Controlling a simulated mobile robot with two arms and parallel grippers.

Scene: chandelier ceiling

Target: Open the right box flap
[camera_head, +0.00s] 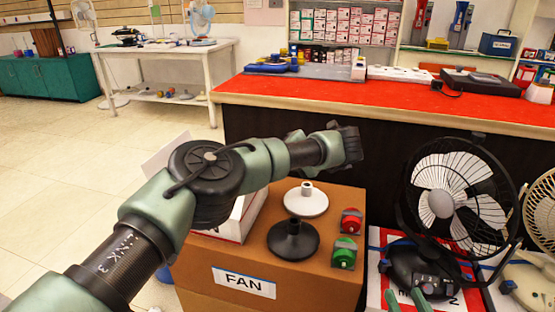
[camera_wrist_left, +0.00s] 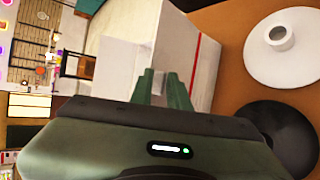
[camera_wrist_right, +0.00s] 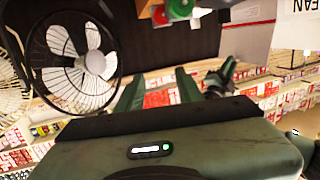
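A white box with a red stripe (camera_head: 241,221) stands on the brown carton marked FAN (camera_head: 325,262), partly hidden behind my left arm. A pale flap (camera_head: 165,152) sticks up at its left side. In the left wrist view the white box (camera_wrist_left: 203,62) is just beyond my left gripper (camera_wrist_left: 164,76), with a pale panel (camera_wrist_left: 125,42) beside it. The left fingers are a narrow gap apart; I cannot tell if they touch the box. My right gripper (camera_head: 405,298) is open and empty near the fan at the lower right. It also shows open in the right wrist view (camera_wrist_right: 157,80).
A white fan base (camera_head: 306,200), a black fan base (camera_head: 293,240), a red part (camera_head: 351,221) and a green part (camera_head: 344,253) sit on the carton. A black fan (camera_head: 452,195) stands at right. A red-topped counter (camera_head: 390,98) is behind. The left floor is clear.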

